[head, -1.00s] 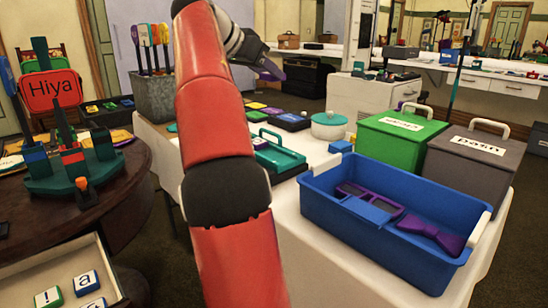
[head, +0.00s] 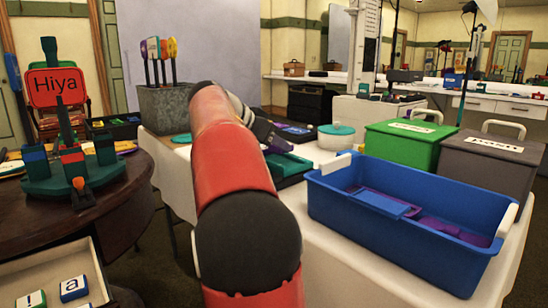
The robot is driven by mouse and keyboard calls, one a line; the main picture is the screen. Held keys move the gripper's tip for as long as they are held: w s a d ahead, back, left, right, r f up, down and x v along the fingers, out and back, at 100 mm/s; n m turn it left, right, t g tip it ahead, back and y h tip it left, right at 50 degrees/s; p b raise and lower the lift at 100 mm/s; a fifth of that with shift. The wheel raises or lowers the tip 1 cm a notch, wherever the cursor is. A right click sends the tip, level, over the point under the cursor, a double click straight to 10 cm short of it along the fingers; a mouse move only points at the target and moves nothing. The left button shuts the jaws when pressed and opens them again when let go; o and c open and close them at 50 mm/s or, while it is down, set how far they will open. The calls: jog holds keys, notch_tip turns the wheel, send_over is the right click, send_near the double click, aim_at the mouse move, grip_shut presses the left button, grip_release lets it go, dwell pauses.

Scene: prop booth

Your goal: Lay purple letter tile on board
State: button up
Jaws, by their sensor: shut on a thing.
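My gripper (head: 272,138) is low over the white-covered table, just beyond my red arm, which hides part of it. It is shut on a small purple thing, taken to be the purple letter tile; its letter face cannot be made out. A teal tray (head: 290,164) lies just below and in front of the gripper. Dark flat pieces with purple tops (head: 297,129) lie behind it. I cannot tell which of these is the board, or whether the tile touches anything.
A blue bin (head: 400,243) holding purple items stands at front right. Green (head: 402,143) and grey (head: 488,160) lidded boxes and a white pot (head: 335,136) stand behind. A round table (head: 130,205) at left bears a teal stand; an open box of letter tiles (head: 90,265) is below.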

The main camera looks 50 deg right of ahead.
jog(key=shift+f, duration=1.3)
jog(key=shift+f, duration=0.1)
jog(key=o, duration=1)
jog(key=shift+o, duration=0.2)
jog(key=p+v, duration=0.1)
jog(key=v, duration=1.1)
